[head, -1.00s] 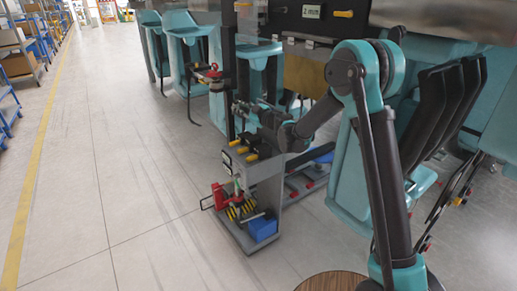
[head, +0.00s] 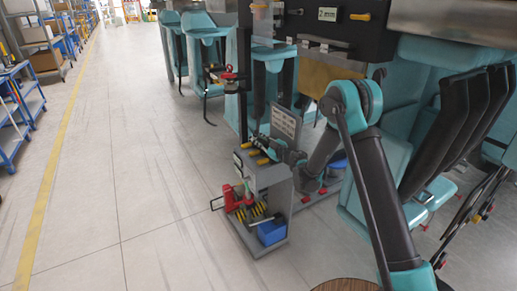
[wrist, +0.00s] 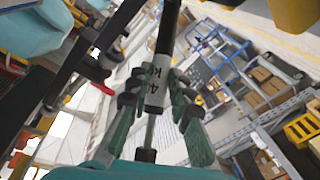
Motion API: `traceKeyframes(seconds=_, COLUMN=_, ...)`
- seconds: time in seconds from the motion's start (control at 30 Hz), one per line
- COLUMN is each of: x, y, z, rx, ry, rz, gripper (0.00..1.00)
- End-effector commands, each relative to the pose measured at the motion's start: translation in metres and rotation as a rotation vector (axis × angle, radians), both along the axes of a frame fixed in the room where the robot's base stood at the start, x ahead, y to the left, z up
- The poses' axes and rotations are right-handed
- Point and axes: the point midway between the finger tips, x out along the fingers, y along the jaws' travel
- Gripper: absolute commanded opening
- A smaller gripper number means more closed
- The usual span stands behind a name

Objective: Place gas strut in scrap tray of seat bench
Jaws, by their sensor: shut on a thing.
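In the wrist view my gripper (wrist: 157,92) is shut on the gas strut (wrist: 160,72), a black cylinder with a white printed label and a thin silver rod. The fingers clasp it around the label. In the head view my gripper (head: 266,148) is small, over the upper part of a grey bench-like stand (head: 271,180); the strut cannot be made out clearly there. The stand has yellow-handled items on top and a lower shelf with red, yellow and black tools. A blue bin (head: 271,232) sits on that shelf. I cannot tell which part is the scrap tray.
Teal coaster seats (head: 205,50) line the back, with more seats and black restraints (head: 470,110) at right. A dark post (head: 243,85) rises at the stand. A black panel (head: 335,22) hangs behind. Open grey floor (head: 140,170) lies left, with blue shelving beyond.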

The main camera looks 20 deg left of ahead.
Motion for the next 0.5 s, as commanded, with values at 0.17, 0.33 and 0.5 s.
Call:
traceKeyframes(seconds=0.17, x=0.0, y=0.0, z=-0.01, rx=0.0, ry=0.0, rz=0.0, gripper=0.0)
traceKeyframes(seconds=0.33, x=0.0, y=0.0, z=-0.03, rx=0.0, ry=0.0, rz=0.0, gripper=0.0)
traceKeyframes(seconds=0.5, x=0.0, y=0.0, z=-0.045, rx=0.0, ry=0.0, rz=0.0, gripper=0.0)
